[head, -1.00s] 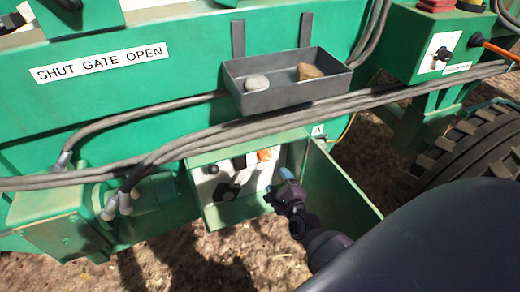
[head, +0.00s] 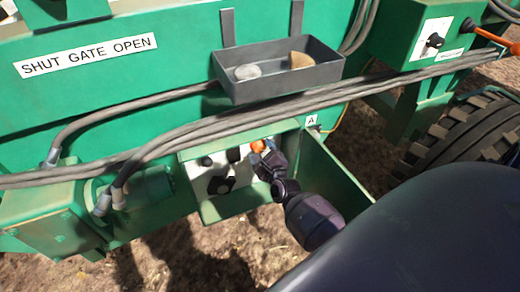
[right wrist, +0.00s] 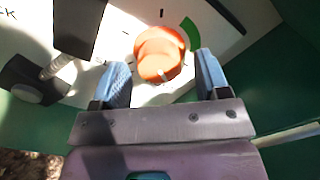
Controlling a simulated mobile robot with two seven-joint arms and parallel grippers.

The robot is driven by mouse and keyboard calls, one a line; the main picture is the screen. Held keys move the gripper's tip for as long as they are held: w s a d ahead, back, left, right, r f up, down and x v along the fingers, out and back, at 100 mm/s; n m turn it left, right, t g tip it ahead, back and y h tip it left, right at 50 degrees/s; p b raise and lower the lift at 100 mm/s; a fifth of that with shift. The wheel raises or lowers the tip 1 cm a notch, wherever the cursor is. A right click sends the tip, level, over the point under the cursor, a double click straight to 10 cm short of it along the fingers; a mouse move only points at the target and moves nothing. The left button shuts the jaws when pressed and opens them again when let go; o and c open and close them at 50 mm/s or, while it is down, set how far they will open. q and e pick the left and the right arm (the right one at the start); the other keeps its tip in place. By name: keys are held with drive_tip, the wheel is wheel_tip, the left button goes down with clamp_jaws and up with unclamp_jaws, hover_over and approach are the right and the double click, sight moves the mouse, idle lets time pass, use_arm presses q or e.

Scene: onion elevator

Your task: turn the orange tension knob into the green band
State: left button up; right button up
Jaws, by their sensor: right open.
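The orange tension knob (right wrist: 158,54) sits on a white panel, with a pale pointer mark on its lower edge in the right wrist view. The green band (right wrist: 190,33) is an arc on the panel at the knob's upper right. My right gripper (right wrist: 165,78) is open, its two blue fingertips on either side of the knob's lower part, with no clear contact. In the head view the knob (head: 259,146) shows just above my right gripper (head: 262,160), inside the open green box (head: 235,205). My left gripper is not in view.
Black knobs (head: 221,185) share the panel on the left, and a dark lever (right wrist: 80,28) stands left of the orange knob. The open box door (head: 340,185) is at the right.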

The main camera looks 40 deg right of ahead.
drive_tip(key=shift+w+d, duration=0.15)
drive_tip(key=shift+w, duration=0.55)
drive_tip(key=c, duration=0.9)
drive_tip(key=shift+c, duration=0.2)
drive_tip(key=shift+n, duration=0.3)
